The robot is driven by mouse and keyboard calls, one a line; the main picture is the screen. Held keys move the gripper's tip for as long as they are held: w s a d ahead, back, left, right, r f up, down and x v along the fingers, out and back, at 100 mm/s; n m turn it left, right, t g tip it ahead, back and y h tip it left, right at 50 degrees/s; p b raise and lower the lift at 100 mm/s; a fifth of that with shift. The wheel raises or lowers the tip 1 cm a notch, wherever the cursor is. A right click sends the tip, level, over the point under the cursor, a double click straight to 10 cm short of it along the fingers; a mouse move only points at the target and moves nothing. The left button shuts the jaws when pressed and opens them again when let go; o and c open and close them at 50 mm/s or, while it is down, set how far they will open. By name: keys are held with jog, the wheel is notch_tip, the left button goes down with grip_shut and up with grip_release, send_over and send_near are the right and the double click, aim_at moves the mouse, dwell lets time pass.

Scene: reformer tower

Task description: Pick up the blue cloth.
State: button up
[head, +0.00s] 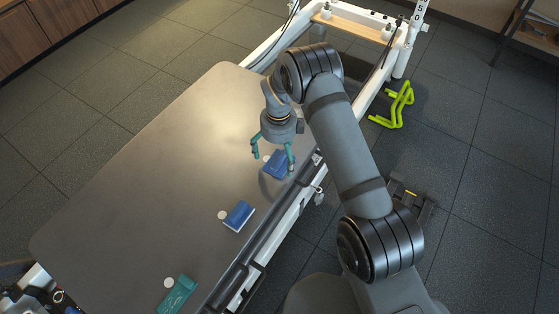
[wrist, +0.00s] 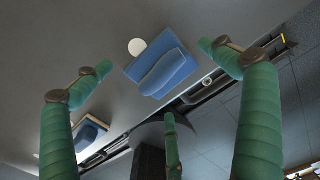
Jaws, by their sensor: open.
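A blue folded cloth (head: 277,165) lies on the grey table top near its right edge, below my gripper (head: 272,158). In the wrist view the cloth (wrist: 162,72) has a raised, rounded fold on a flat blue layer. It sits beyond and between my green fingers (wrist: 158,75), which are spread open and empty. The fingers appear apart from the cloth. Another blue folded item (head: 238,214) with a pale edge lies farther down the table; it also shows at lower left in the wrist view (wrist: 88,135). Which one the task means is not certain.
A teal item (head: 178,295) lies near the table's lower edge. A white disc (head: 222,215) is beside the middle item, and another (wrist: 137,46) beside the nearest cloth. A white-framed rail runs along the table's right edge. The left of the grey table (head: 120,190) is clear.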

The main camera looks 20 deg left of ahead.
jog(key=shift+f, duration=0.95)
jog(key=c, duration=1.4)
jog(key=shift+o, duration=0.2)
jog(key=shift+r, duration=0.1)
notch_tip(320, 180, up, 4)
jog(key=shift+w+r, duration=0.15)
jog(key=shift+r, duration=0.05)
jog(key=s+d+r, duration=0.4)
jog(key=d+r, duration=0.2)
jog(key=d, duration=0.5)
jog(key=shift+s+r, duration=0.15)
jog(key=shift+r, duration=0.1)
